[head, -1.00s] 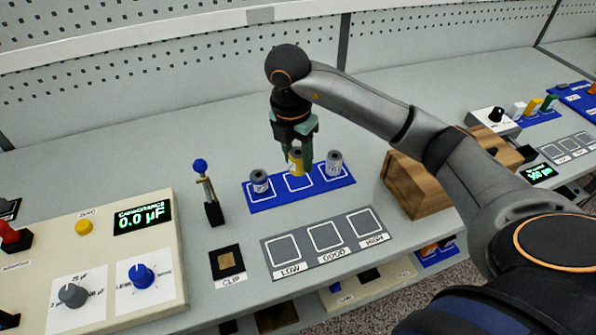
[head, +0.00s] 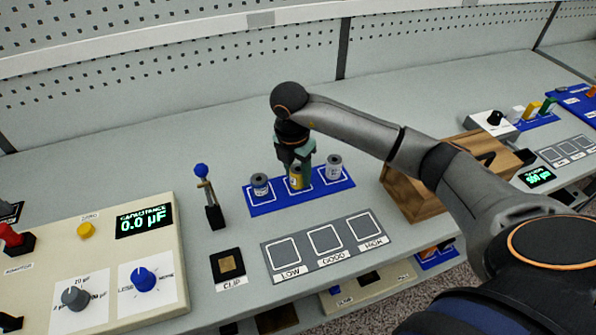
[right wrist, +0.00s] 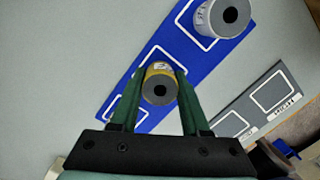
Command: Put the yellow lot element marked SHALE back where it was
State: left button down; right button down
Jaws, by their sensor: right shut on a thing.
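The yellow lot element (head: 296,180) is a small upright cylinder at the middle outlined square of the blue mat (head: 262,208). My right gripper (head: 298,168) is above it with green fingers, shut on it from both sides. In the right wrist view the yellow element (right wrist: 160,88) sits between the fingertips, over the blue mat (right wrist: 205,75). Its lettering is too small to read. I cannot tell whether its base touches the mat. Grey elements stand on the squares to its left (head: 260,186) and right (head: 333,168). My left gripper is not in view.
A grey tray (head: 305,250) marked LOW, GOOD and HIGH lies in front, its squares empty. A wooden box (head: 408,195) stands to the right. A blue-knobbed lever (head: 207,195), the CLIP pad (head: 228,264) and a capacitance meter (head: 110,270) are to the left.

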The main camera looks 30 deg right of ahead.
aim_at(294, 173)
jog(key=shift+c, duration=1.9)
grip_release()
notch_tip(294, 173, up, 12)
jog(key=a, duration=0.1)
jog(key=shift+s+a+r+p, duration=0.15)
jog(key=shift+s+a+p, duration=0.05)
jog(key=shift+s+p, duration=0.1)
